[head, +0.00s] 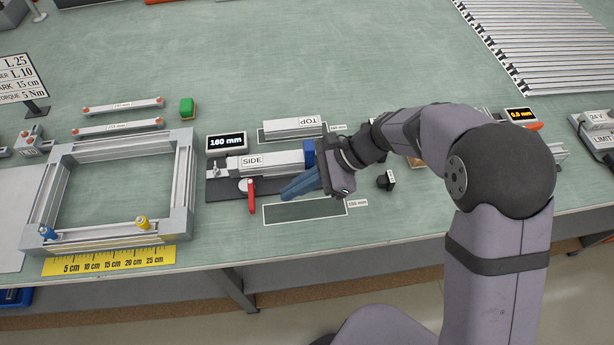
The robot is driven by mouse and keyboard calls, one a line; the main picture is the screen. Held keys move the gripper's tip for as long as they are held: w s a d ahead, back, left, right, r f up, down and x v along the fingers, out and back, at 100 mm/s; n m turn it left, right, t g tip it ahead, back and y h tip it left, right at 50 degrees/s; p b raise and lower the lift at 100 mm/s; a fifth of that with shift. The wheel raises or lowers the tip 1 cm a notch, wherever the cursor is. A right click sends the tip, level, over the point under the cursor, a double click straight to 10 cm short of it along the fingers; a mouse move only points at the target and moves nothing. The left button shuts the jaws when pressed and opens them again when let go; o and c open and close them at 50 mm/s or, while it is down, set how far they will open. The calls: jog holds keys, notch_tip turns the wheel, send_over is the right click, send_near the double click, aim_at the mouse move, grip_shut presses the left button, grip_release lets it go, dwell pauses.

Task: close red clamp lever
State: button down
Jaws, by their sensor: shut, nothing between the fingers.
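The red clamp lever (251,196) is on the dark fixture base (221,191) near the front of the bench. It points toward the bench's front edge, its upper end by a round pale pivot. An aluminium bar labelled SIDE (276,162) lies in the fixture behind the lever, its right end at a blue block (309,154). My gripper (284,196) has blue fingers, shut and empty, pointing left. The fingertips are a little to the right of the lever and look apart from it. Their height above the base is hard to tell.
A display reading 160 mm (226,141) stands behind the fixture. A bar labelled TOP (292,127) lies behind it. An outlined empty dark pad (305,210) lies in front. An aluminium frame (187,185) and yellow ruler (108,261) are at left. A black knob (386,181) is to the right.

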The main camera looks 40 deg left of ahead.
aim_at(252, 196)
jog(key=shift+s+a+f+p, duration=0.25)
jog(key=shift+s+a+p, duration=0.05)
jog(key=shift+s+a, duration=0.35)
jog(key=shift+s+a+f+p, duration=0.25)
jog(key=shift+s+a+p, duration=0.1)
jog(key=shift+s+a, duration=0.35)
jog(key=shift+s+a+f+p, duration=0.25)
jog(key=shift+s+a+p, duration=0.05)
jog(key=shift+s+a, duration=0.35)
jog(key=shift+s, duration=0.15)
